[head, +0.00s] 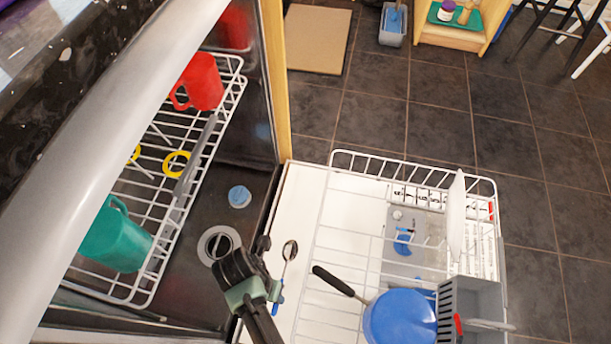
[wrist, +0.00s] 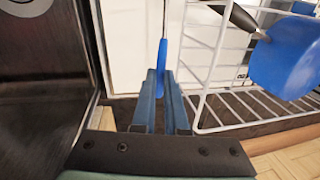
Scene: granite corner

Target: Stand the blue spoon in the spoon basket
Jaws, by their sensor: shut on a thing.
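The blue spoon has a dark metal bowl (head: 290,250) and a blue handle (head: 276,304); it shows over the white inside of the open dishwasher door. In the wrist view, the blue handle (wrist: 162,60) is between the fingertips of my gripper (wrist: 163,75), which is shut on it. In the head view, my gripper (head: 274,291) is at the handle, with the bowl pointing away from me. The grey spoon basket (head: 478,296) stands at the front right of the lower rack. A red-handled item (head: 458,324) shows at it.
The blue pan (head: 400,318) lies in the lower rack (head: 330,210) between my gripper and the basket, its black handle (head: 333,281) pointing toward the spoon. A white plate (head: 456,215) stands behind the basket. The upper rack (head: 146,285) holds red and green mugs.

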